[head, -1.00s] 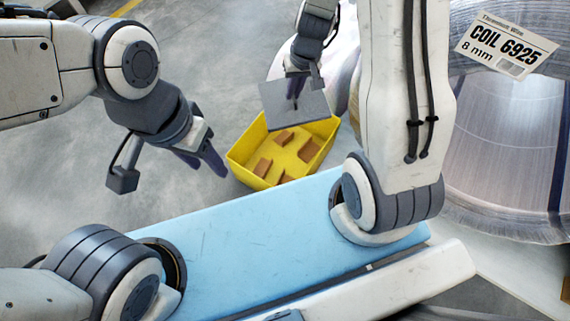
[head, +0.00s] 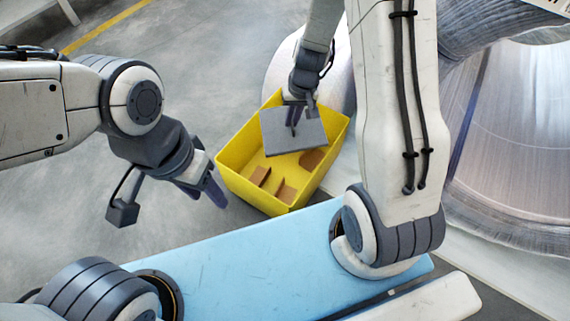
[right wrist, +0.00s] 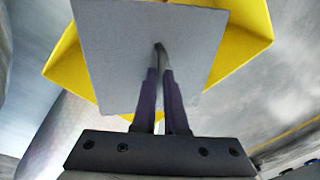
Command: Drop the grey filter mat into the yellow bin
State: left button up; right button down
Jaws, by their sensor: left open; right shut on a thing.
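The grey filter mat (head: 292,136) is a flat square sheet, held by my right gripper (head: 295,122) over the open top of the yellow bin (head: 232,184). In the right wrist view the shut fingers (right wrist: 160,88) pinch the mat (right wrist: 112,55), and the yellow bin (right wrist: 247,42) shows behind it. The mat hides part of the bin's inside. I cannot tell whether the mat's lower edge is below the rim. My left gripper (head: 203,190) is open and empty, to the left of the bin.
Several brown blocks (head: 286,192) lie on the bin's floor. A large wrapped coil (head: 520,130) stands at the right. Another pale wrapped roll (head: 280,76) is behind the bin. Grey floor (head: 200,75) is clear at the left.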

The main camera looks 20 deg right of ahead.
notch_tip(320, 180, down, 4)
jog(key=b, duration=0.3)
jog(key=c, duration=0.9)
grip_release()
jog(key=r+p, duration=0.2)
jog(key=r, duration=0.1)
jog(key=s+d+r+p, duration=0.1)
jog(key=r+p, duration=0.2)
jog(key=r, duration=0.1)
jog(key=r+p, duration=0.2)
jog(key=r, duration=0.1)
jog(key=shift+s+d+r, duration=0.15)
jog(key=shift+r, duration=0.05)
